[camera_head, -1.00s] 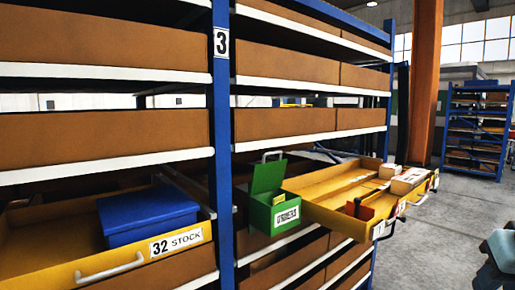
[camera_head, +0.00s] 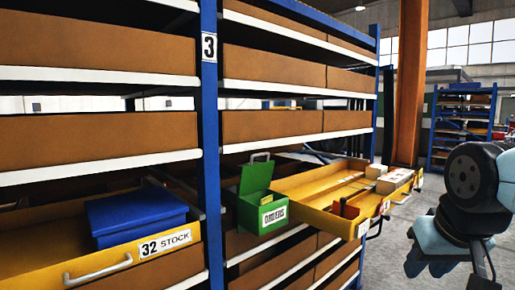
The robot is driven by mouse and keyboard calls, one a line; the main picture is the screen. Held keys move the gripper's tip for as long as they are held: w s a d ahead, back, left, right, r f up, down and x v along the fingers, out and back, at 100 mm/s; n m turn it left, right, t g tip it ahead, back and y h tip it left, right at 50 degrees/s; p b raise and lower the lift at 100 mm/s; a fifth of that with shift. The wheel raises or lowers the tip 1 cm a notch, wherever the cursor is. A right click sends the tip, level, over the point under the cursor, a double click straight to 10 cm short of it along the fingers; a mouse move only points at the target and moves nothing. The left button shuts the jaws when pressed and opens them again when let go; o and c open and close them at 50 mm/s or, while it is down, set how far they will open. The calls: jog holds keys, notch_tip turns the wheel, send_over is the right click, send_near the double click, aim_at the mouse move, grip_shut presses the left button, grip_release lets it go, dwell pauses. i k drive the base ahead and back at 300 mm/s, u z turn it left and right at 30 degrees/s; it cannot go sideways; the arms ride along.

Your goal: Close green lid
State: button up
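The green box labelled "ORDERS" (camera_head: 262,210) sits on the shelf just right of the blue rack post. Its green lid (camera_head: 256,177) stands open and upright at the back, with a light handle at its top edge. A part of my arm shows at the right edge of the view, well apart from the green box. My gripper's fingers cannot be made out in this view.
A yellow drawer (camera_head: 312,205) with small boxes sticks out right of the green box. Another yellow drawer labelled "32 STOCK" (camera_head: 50,262) holds a closed blue box (camera_head: 135,214) at left. A blue rack post (camera_head: 208,130) stands between them. Floor at right is open.

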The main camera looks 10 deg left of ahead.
aim_at(256, 177)
jog(key=i, duration=0.9)
jog(key=z, duration=0.05)
